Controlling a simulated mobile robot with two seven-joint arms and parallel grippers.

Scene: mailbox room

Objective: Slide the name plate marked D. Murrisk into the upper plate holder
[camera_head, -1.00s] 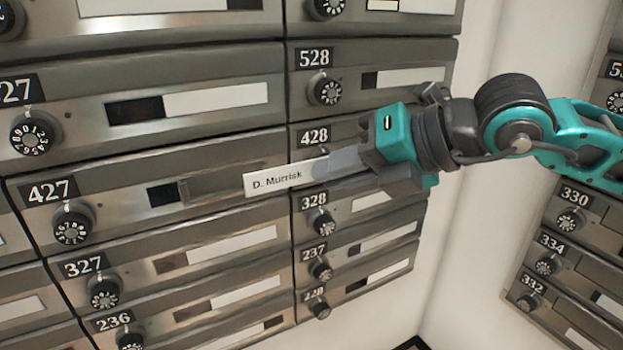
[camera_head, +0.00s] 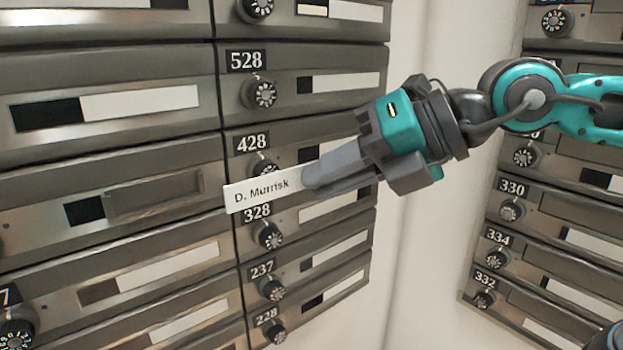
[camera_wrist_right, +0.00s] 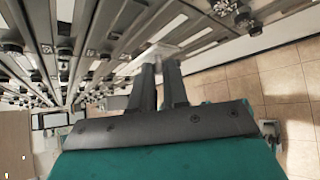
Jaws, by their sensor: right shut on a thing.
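The white name plate marked D. Murrisk (camera_head: 255,192) is held by its right end in my right gripper (camera_head: 312,180), slightly tilted, in front of the mailboxes between numbers 428 and 328. Its left end is near the seam between two columns. An empty-looking plate holder (camera_head: 155,197), with a dark slot at its left and no white plate, is to the left of the plate, apart from it. In the right wrist view the two fingers (camera_wrist_right: 160,72) are close together; the plate is hard to make out there. My left gripper is not in view.
Mailboxes with number tags, dials and white plates fill the left, such as box 528 (camera_head: 246,61). Knobs (camera_head: 264,163) protrude close behind the plate. A second mailbox bank (camera_head: 510,210) stands at right, past a pale wall corner (camera_head: 425,200).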

